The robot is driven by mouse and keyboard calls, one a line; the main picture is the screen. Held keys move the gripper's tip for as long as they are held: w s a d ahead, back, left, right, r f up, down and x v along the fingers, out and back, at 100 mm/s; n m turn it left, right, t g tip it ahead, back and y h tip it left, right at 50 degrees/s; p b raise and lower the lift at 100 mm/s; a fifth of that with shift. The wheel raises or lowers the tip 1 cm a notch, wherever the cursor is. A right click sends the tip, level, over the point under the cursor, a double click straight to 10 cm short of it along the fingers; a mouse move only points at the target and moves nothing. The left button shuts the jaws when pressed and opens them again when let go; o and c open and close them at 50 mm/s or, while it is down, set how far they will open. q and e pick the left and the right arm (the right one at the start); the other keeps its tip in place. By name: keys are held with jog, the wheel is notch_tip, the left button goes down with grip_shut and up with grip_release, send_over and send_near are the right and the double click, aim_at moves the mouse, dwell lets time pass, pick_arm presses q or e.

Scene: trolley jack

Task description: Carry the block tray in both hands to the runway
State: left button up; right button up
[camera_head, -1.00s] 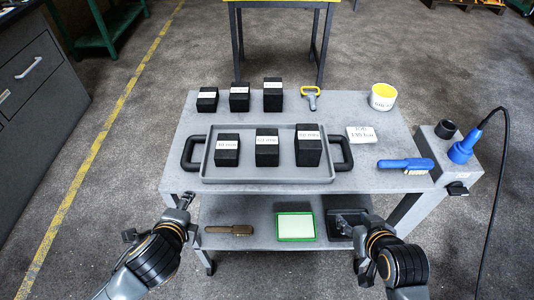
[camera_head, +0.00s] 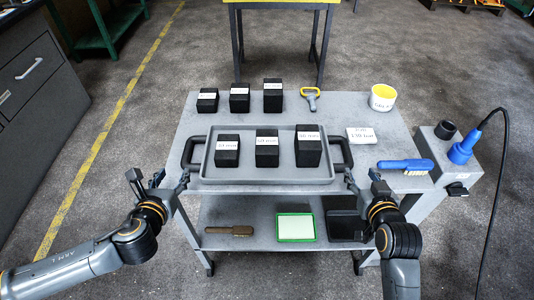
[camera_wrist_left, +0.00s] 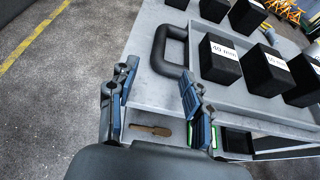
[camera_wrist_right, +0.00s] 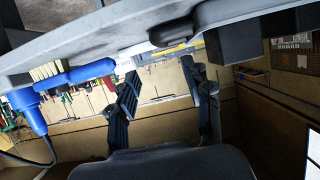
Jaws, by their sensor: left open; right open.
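The grey block tray (camera_head: 268,181) lies on the grey trolley top. Three black labelled blocks (camera_head: 267,148) stand upright in it. Its left black handle (camera_head: 187,152) and right black handle (camera_head: 348,154) stick out at the sides. My left gripper (camera_head: 159,180) is open and empty at the trolley's front left corner, nearer than the left handle and apart from it. In the left wrist view the handle (camera_wrist_left: 160,46) lies just beyond the open fingers. My right gripper (camera_head: 362,178) is open and empty in front of the right handle. That handle shows dark in the right wrist view (camera_wrist_right: 176,30).
Behind the tray stand three smaller black blocks (camera_head: 240,100), a yellow-handled tool (camera_head: 311,98) and a white-yellow tub (camera_head: 382,97). A label card (camera_head: 361,135) and blue brush (camera_head: 405,165) lie right. A yellow-topped table (camera_head: 280,2) stands behind, across open floor.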

aim_at(186, 151)
pick_arm(q)
jog(key=x, duration=1.2)
jog(key=shift+w+f, duration=0.15)
jog(key=shift+w, duration=0.05)
pick_arm(e)
jog(key=x, duration=1.2)
jog(key=shift+w+f, duration=0.1)
jog(key=shift+w, duration=0.1)
pick_arm(q)
grip_shut()
pick_arm(e)
grip_shut()
pick_arm(q)
jog(key=shift+w+r, duration=0.15)
jog(key=shift+r, duration=0.15)
pick_arm(e)
jog(key=shift+w+r, duration=0.15)
jog(key=shift+r, duration=0.15)
